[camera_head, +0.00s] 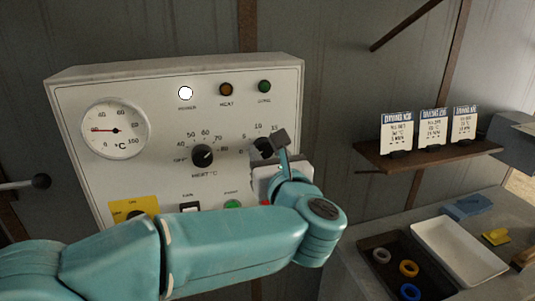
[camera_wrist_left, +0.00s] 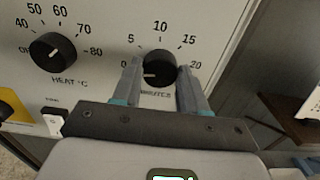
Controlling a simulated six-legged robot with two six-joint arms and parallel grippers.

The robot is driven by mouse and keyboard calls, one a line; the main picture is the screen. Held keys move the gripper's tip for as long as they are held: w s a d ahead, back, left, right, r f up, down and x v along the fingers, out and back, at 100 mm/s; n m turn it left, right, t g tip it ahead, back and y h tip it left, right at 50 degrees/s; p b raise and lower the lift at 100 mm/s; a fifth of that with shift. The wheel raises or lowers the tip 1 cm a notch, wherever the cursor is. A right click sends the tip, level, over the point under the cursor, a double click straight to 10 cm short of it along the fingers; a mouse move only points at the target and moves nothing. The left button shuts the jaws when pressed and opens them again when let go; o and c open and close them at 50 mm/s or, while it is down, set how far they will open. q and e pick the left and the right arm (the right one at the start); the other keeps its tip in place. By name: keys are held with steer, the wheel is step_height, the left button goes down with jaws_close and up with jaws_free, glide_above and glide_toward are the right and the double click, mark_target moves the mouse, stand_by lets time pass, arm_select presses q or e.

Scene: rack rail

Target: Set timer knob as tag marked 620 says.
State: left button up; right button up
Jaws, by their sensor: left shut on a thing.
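The timer knob (camera_wrist_left: 160,62) is black and round, on the white control panel, with a scale from 0 to 20 marked minutes. Its white mark points left, near the 0 end. My left gripper (camera_wrist_left: 160,72) has a finger on each side of the knob and is shut on it. In the head view the timer knob (camera_head: 261,146) is partly covered by the gripper (camera_head: 271,144). Three white tags, left (camera_head: 397,132), middle (camera_head: 433,128) and right (camera_head: 464,124), stand on the shelf. Their small print, including the numbers, cannot be read surely. My right gripper is out of view.
The heat knob (camera_head: 202,155) is left of the timer, below a round dial (camera_head: 116,129) and lamps, of which the left one (camera_head: 186,93) is lit white. The shelf (camera_head: 430,160) is above a bench with a white tray (camera_head: 458,250) and coloured rings (camera_head: 408,268).

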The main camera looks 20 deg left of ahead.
arm_select(q)
steer(key=shift+f+m+b, duration=0.15)
steer(key=shift+m+b, duration=0.65)
steer(key=shift+m, duration=0.2)
steer(key=shift+m+b, duration=0.4)
steer(key=shift+m, duration=1.4)
steer(key=m, duration=0.2)
steer(key=shift+m+b, duration=0.35)
steer(key=shift+m, duration=0.05)
steer(key=m, duration=0.4)
steer(key=shift+r+p, duration=0.2)
steer(key=shift+p, duration=0.2)
steer(key=m+p, duration=0.1)
steer(key=m, duration=0.4)
steer(key=shift+p, duration=0.3)
steer(key=shift+m, duration=0.3)
